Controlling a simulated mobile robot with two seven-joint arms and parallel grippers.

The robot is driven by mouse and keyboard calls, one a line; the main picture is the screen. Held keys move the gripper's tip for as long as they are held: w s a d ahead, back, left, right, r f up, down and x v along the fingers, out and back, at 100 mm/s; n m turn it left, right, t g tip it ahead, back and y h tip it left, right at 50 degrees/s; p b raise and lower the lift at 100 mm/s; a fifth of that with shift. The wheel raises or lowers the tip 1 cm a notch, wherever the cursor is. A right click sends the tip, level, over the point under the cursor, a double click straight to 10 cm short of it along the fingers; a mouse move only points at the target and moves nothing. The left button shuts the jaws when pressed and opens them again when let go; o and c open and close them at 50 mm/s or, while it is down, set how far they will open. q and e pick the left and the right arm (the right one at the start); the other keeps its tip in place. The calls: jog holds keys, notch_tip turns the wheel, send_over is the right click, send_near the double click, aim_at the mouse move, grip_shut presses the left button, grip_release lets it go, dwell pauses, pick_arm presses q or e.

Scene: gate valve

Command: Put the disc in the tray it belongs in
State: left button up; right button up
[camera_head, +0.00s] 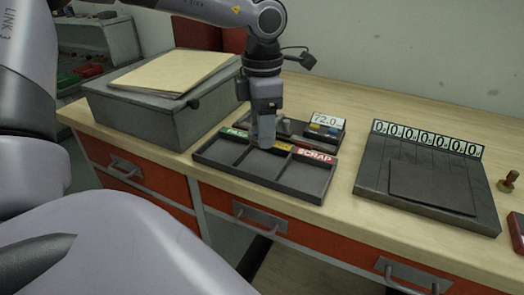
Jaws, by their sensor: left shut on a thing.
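My left gripper (263,142) comes down from above, pointing down over the back part of the dark tray (318,186), near its middle compartment. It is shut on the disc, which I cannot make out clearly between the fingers. The tray has three compartments side by side. A green label (236,133) marks the left one, a partly hidden yellow label (279,147) the middle one, and a red SCRAP label (315,156) the right one. The visible compartment floors look empty. I cannot tell whether the gripper touches the tray. My right gripper is not in view.
A gauge with a display (326,121) reading 72.0 stands just behind the tray. A grey box (150,118) with a board on top stands at left. A dark panel (430,185) with a row of zeros lies at right, with a stamp (509,182) beyond. Wooden bench (345,135) shows between them.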

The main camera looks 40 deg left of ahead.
aim_at(262, 165)
pick_arm(q)
jog(key=shift+f, duration=3.15)
jog(key=shift+f, duration=0.2)
jog(key=o, duration=1.3)
notch_tip(262, 165, up, 12)
jog(key=shift+r, duration=0.2)
